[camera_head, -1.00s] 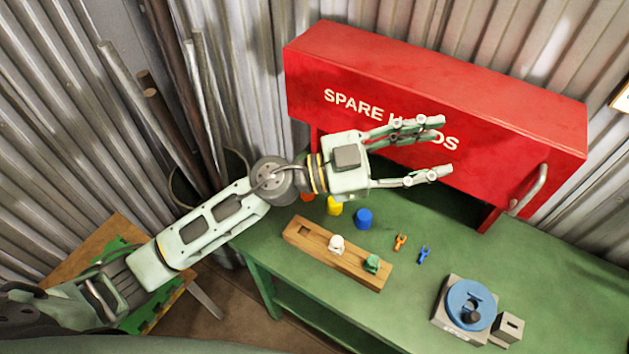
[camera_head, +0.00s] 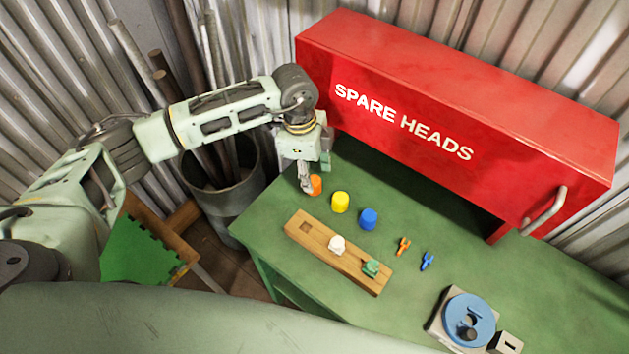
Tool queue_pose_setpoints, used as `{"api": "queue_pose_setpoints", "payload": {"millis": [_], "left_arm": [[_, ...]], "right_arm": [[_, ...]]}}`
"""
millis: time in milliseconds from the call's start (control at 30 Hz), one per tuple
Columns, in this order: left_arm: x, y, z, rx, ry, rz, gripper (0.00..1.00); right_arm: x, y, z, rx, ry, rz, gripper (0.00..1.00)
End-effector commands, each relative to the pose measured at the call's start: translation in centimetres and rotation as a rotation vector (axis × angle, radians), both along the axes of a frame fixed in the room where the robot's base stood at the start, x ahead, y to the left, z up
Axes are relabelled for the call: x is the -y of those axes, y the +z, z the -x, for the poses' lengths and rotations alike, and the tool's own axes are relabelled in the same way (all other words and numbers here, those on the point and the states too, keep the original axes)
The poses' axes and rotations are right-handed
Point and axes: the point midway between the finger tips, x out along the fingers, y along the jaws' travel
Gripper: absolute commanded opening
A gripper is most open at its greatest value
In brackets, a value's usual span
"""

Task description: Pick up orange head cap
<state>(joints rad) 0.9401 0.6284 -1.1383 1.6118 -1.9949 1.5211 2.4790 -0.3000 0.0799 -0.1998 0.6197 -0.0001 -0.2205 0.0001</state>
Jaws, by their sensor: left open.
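The orange head cap (camera_head: 316,184) stands on the green table near its left back edge, in line with a yellow cap (camera_head: 340,202) and a blue cap (camera_head: 368,218). My left gripper (camera_head: 308,183) points down right at the orange cap. Its fingers are open, one beside the cap's left side and partly in front of it. I cannot tell whether they touch it. My right gripper is not in view.
A wooden block (camera_head: 315,241) holds a white piece (camera_head: 337,244) and a green piece (camera_head: 370,267). Small orange (camera_head: 403,246) and blue (camera_head: 427,261) forked parts lie to the right. A red SPARE HEADS cabinet (camera_head: 450,110) stands behind. A blue round device (camera_head: 468,317) sits front right.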

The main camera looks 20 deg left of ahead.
Motion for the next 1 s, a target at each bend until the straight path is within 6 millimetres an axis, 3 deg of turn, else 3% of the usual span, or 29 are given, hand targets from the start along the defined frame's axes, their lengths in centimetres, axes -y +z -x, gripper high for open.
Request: {"api": "queue_pose_setpoints", "payload": {"millis": [167,300,567,900,1000], "left_arm": [[0.2,-2.5,-0.1,-0.005,-0.001,0.0,0.43],[0.5,-4.2,-0.2,-0.002,-0.002,0.003,0.43],[0.5,-4.7,-0.2,0.0,-0.002,0.004,0.43],[0.5,-4.7,-0.2,0.001,-0.003,0.004,0.15],[0.5,-4.7,-0.2,0.001,-0.003,0.004,0.14]], "right_arm": [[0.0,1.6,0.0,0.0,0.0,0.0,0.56],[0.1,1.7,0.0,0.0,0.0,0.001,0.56],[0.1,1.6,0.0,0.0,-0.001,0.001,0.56],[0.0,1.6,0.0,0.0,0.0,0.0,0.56],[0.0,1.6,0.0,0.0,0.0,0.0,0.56]]}}
